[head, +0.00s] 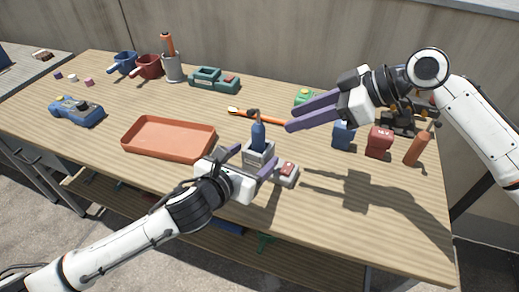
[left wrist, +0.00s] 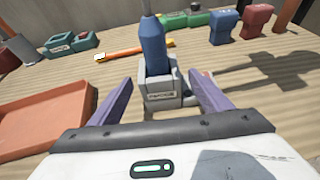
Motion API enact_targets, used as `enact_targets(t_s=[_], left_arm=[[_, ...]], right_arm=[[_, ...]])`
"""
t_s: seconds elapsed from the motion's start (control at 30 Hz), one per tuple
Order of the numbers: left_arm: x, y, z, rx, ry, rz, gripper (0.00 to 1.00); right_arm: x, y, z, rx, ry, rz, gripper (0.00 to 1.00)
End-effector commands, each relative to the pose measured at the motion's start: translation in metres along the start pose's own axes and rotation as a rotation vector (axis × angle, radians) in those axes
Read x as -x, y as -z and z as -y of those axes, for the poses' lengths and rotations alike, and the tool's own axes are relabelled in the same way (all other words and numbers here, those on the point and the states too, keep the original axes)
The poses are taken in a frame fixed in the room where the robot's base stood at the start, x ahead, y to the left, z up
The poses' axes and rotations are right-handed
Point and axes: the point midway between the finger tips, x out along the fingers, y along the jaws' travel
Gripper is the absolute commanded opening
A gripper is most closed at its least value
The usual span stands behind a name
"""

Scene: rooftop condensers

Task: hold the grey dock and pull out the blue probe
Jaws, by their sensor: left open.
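The grey dock (head: 258,156) stands near the table's middle front, with the blue probe (head: 258,136) upright in it. In the left wrist view the dock (left wrist: 160,92) shows a label on its front, and the probe (left wrist: 152,45) rises from its top. My left gripper (head: 250,160) is open, its purple fingers on either side of the dock. In the left wrist view a gap shows between each finger and the dock. My right gripper (head: 289,119) is in the air right of the probe, with nothing seen in it. Its fingers overlap in this view.
A grey block with a red top (head: 287,172) is right of the dock, partly behind my left finger. An orange tray (head: 168,138) lies to the left. An orange stick (head: 258,115) lies behind. A blue block (head: 344,136) and red block (head: 379,142) stand right.

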Motion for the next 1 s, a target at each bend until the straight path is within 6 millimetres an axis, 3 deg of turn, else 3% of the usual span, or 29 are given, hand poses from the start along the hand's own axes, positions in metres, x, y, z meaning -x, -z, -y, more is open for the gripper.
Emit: enact_targets(t_s=[0.2,0.43,0.87,1.0], left_arm=[[-0.041,-0.001,0.000,0.002,-0.001,0.001,0.72],[-0.069,-0.001,-0.001,0.001,-0.002,0.001,0.72],[-0.078,-0.001,-0.001,0.001,-0.001,0.002,0.72],[-0.078,-0.001,-0.001,0.001,-0.001,0.002,0.52]], right_arm=[[0.000,0.000,0.000,0.000,0.000,0.000,0.31],[0.000,0.000,0.000,0.000,0.000,0.000,0.31],[0.000,0.000,0.000,0.000,0.000,0.000,0.31],[0.000,0.000,0.000,0.000,0.000,0.000,0.31]])
